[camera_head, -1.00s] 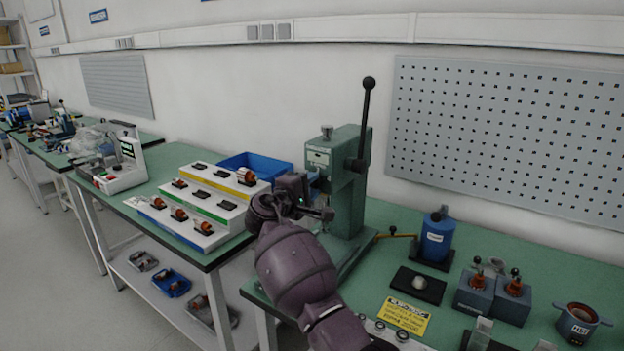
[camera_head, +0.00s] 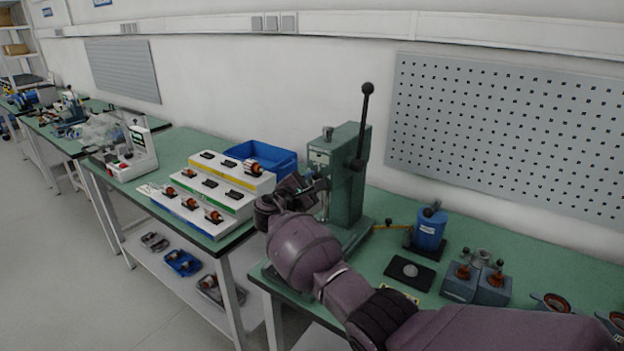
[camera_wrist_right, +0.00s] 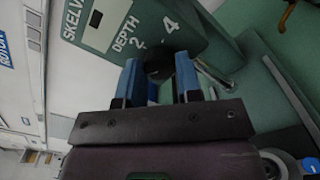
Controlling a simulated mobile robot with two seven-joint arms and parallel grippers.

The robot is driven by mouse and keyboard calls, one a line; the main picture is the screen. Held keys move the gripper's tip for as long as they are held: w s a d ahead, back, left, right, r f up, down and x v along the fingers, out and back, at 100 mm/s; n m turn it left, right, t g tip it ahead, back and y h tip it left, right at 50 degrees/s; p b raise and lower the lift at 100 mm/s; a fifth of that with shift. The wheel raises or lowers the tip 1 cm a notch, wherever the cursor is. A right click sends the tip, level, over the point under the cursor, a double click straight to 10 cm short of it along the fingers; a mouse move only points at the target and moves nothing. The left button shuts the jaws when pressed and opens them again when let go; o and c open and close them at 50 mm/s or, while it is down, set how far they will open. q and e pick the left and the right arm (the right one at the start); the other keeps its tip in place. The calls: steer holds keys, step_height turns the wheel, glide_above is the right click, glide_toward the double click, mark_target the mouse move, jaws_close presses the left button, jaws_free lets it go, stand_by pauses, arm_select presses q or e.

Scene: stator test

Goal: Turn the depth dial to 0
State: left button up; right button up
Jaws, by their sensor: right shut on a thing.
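The green press (camera_head: 346,185) stands on the right bench with its black-knobbed lever upright. The depth dial (camera_wrist_right: 158,67) is a dark round knob on the press face, seen in the right wrist view beside the word DEPTH and the numbers 2 and 4. My right gripper (camera_wrist_right: 160,75) has its two blue-padded fingers on either side of the dial and is shut on it. In the head view my right gripper (camera_head: 312,188) is at the left face of the press and hides the dial. The dial's pointer and the 0 mark cannot be made out. My left gripper is out of view.
A tiered rack of parts (camera_head: 215,188) and a blue bin (camera_head: 262,158) stand left of the press. A blue pot (camera_head: 430,230), a black pad (camera_head: 410,273) and a grey two-knob fixture (camera_head: 476,282) stand to the right.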

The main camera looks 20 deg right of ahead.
stand_by(0.3)
steer(key=o, duration=0.9)
steer(key=shift+o, duration=0.2)
steer(key=v, duration=1)
steer(key=shift+s+a, duration=0.25)
steer(key=shift+s, duration=0.05)
